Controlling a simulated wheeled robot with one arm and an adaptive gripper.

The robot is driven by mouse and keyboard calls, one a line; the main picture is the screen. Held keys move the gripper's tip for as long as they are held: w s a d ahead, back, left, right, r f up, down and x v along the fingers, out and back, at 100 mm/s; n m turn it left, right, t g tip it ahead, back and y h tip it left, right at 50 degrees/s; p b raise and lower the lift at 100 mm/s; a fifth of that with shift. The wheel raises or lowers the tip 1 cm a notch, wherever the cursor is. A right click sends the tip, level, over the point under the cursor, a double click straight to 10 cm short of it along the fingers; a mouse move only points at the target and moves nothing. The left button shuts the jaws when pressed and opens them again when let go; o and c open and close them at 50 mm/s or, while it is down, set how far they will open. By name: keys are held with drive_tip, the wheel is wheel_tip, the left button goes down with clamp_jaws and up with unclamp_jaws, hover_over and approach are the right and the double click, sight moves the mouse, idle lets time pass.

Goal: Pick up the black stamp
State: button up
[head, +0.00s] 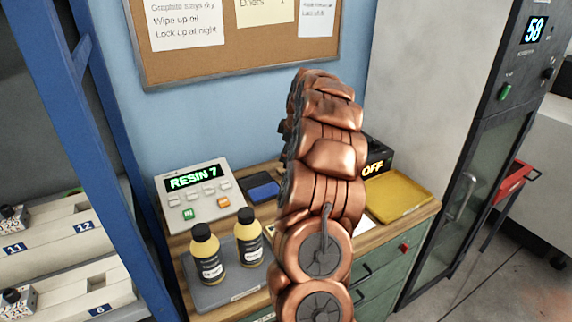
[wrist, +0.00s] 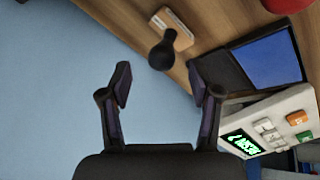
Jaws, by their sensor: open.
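The black stamp (wrist: 163,53) shows in the wrist view, with a dark rounded handle and a pale wooden base with a small label. It is on the wooden bench near the edge by the blue wall. My gripper (wrist: 158,82) is open and empty. Its fingertips are apart, with the stamp's handle just beyond the gap between them, not visibly touched. In the head view my copper arm covers the middle of the bench, and I see neither the stamp nor the gripper there.
A blue ink pad with open dark lid (wrist: 268,62) lies close right of the stamp. The RESIN 7 console (head: 195,193) stands beside it. Two yellow bottles (head: 207,257) stand on a grey tray (head: 212,296). A yellow tray (head: 400,192) and black OFF box (head: 378,160) are at right.

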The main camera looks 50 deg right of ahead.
drive_tip(key=shift+s+p+x, duration=0.15)
drive_tip(key=shift+p+x, duration=0.25)
drive_tip(key=shift+x, duration=0.65)
drive_tip(key=shift+s+p+x, duration=0.1)
drive_tip(key=shift+p+x, duration=0.25)
drive_tip(key=shift+x, duration=0.65)
drive_tip(key=shift+f, duration=0.15)
clamp_jaws()
